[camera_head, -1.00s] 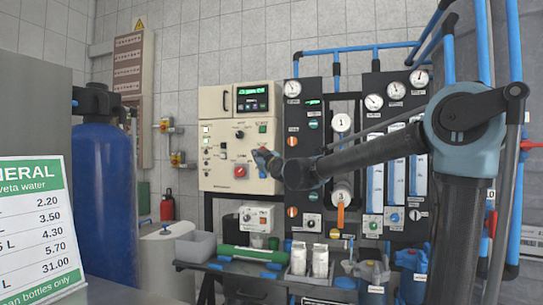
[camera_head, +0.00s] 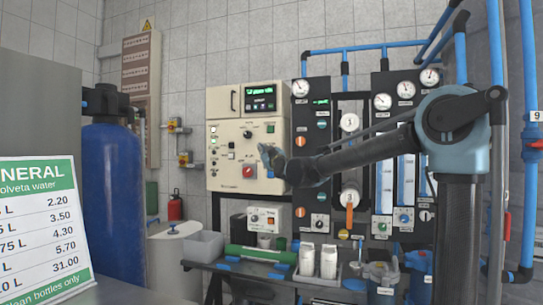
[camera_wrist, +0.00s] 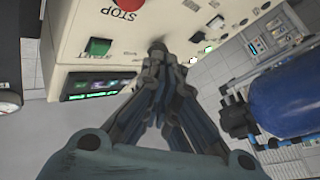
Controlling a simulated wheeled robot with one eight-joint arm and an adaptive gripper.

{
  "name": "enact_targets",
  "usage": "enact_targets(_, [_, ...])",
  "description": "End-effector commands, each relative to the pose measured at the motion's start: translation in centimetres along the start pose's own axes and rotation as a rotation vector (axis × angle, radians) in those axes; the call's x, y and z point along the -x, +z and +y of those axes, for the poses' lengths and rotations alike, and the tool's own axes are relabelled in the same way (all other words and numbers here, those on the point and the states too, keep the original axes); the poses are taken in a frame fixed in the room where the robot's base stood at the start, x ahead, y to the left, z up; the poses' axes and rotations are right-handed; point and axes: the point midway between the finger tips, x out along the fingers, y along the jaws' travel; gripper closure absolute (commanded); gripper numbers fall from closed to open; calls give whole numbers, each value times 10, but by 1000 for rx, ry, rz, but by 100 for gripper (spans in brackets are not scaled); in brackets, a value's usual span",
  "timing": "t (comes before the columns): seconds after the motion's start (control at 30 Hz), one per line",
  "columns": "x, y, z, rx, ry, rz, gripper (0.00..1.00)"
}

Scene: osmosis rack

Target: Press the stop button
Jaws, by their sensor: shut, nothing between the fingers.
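The red stop button (camera_wrist: 130,4) is at the top edge of the wrist view, partly cut off, with a STOP label beside it on the cream control panel (camera_wrist: 70,20). In the head view a red button (camera_head: 249,171) sits low on the panel; its label is too small to read. My gripper (camera_wrist: 158,62) is shut and empty, its fingertips pointing at the panel near a dark knob (camera_wrist: 157,46), off to the side of the stop button. In the head view my gripper (camera_head: 266,152) is in front of the panel, above and right of the red button. Contact cannot be told.
A green button (camera_wrist: 98,46) and a lit display (camera_wrist: 95,84) are close by on the panel. Gauges and flow meters (camera_head: 385,180) stand right of it. A bench with white bottles (camera_head: 329,261) is below. A blue tank (camera_head: 110,190) stands at left.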

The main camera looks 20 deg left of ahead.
Motion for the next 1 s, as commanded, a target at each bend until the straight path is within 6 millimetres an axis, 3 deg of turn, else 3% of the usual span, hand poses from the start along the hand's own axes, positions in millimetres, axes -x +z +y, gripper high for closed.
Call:
enact_targets(0.5, [-38,28,29,1,1,-1,100])
enact_targets(1.0, [-43,32,32,0,0,-1,100])
